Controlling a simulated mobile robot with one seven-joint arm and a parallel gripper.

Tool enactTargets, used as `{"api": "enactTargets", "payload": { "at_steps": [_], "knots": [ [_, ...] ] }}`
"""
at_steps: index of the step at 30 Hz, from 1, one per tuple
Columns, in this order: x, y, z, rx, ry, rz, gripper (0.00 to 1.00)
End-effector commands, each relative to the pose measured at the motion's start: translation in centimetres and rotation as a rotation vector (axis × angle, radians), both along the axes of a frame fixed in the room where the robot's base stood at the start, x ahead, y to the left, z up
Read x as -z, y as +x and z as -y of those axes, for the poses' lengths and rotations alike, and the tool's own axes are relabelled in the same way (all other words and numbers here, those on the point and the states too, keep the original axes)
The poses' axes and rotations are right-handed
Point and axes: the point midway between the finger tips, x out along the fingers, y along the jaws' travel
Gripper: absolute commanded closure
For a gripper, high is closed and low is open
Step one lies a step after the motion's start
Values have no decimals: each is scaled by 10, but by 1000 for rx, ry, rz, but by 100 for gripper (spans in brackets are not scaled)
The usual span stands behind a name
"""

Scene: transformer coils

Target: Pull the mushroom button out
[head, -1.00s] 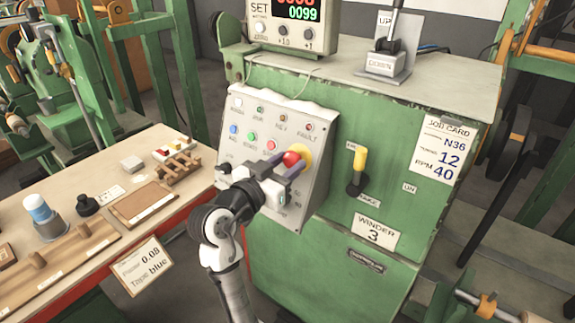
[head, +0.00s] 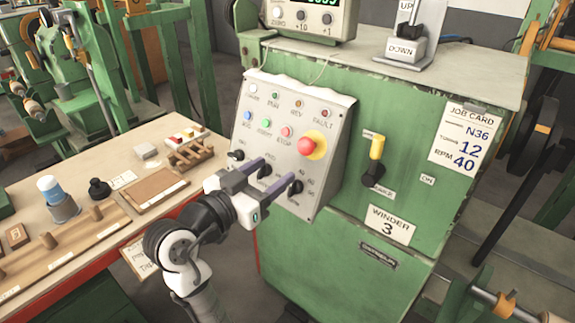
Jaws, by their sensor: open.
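The red mushroom button (head: 307,147) sits on a round yellow plate (head: 318,143) at the right of the grey sloped control panel (head: 262,104) in the head view. It is in full view. My gripper (head: 277,178) is below and left of the button, apart from it, in front of the panel's lower knobs. Its two dark fingers are spread with nothing between them. I cannot tell whether the fingertips touch the panel.
Knobs and small lit buttons surround the mushroom button. A yellow-handled lever (head: 376,152) stands to the right on the green cabinet (head: 345,215). A wooden bench (head: 130,160) with small parts lies to the left.

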Motion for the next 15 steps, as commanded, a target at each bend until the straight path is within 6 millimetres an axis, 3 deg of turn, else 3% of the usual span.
{"api": "enactTargets", "payload": {
  "at_steps": [6,15],
  "knots": [
    [1,-27,-20,-2,2,1,42],
    [0,-34,-25,1,0,0,42]
  ]
}}
